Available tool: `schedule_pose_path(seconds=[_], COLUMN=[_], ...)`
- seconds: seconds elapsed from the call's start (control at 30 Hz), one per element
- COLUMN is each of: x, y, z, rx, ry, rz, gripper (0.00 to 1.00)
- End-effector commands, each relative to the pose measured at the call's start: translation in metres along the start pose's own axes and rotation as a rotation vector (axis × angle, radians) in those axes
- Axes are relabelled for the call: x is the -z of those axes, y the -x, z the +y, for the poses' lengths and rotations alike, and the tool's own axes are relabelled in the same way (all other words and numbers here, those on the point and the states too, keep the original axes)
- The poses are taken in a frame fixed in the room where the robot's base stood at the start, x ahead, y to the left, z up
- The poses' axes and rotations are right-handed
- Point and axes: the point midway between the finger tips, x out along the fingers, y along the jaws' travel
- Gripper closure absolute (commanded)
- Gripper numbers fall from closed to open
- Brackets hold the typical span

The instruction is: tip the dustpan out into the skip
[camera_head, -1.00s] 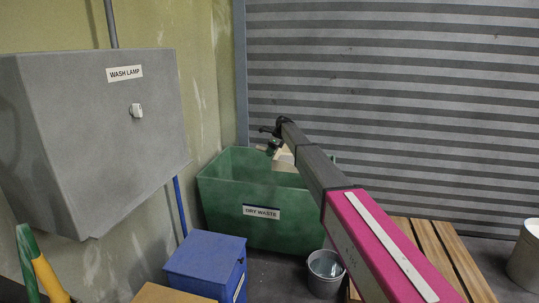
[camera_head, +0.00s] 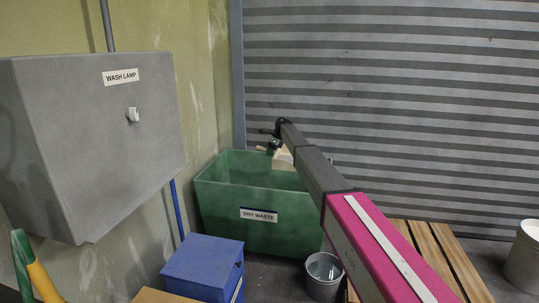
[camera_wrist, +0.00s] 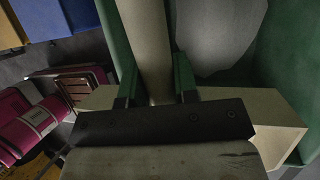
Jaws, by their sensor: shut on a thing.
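The green skip (camera_head: 225,215), labelled DRY WASTE, stands open at the back against the wall corner. My gripper (camera_wrist: 155,80) is shut on the beige handle (camera_wrist: 148,35) of the dustpan, between its two dark green fingers. In the head view, the pale dustpan (camera_head: 284,155) shows only in part beside my arm's end, above the skip's opening. In the wrist view, its wide beige body (camera_wrist: 278,130) lies partly behind the dark gripper bar. A grey patch (camera_wrist: 215,35) shows inside the green walls; I cannot tell whether it is dust. The pan's contents are not clear.
A grey WASH LAMP cabinet (camera_head: 90,140) hangs on the left wall. A blue box (camera_head: 205,265) and a grey bucket (camera_head: 323,278) stand before the skip. A slatted wooden platform (camera_head: 440,250) is at right, with a pail (camera_head: 524,258) beyond. A ribbed shutter (camera_head: 400,110) closes the back.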

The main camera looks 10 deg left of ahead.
Motion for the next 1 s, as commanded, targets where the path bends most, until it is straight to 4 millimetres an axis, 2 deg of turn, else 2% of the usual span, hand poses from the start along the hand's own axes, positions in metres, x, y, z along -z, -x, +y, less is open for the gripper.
schedule_pose_path(seconds=[0.8, 1.0], x=[0.001, 0.003], y=[0.005, 0.018], z=[-0.058, -0.052], rx=[0.0, -0.002], ry=[-0.001, 0.013], rz=[0.0, -0.071], gripper=[1.0, 1.0])
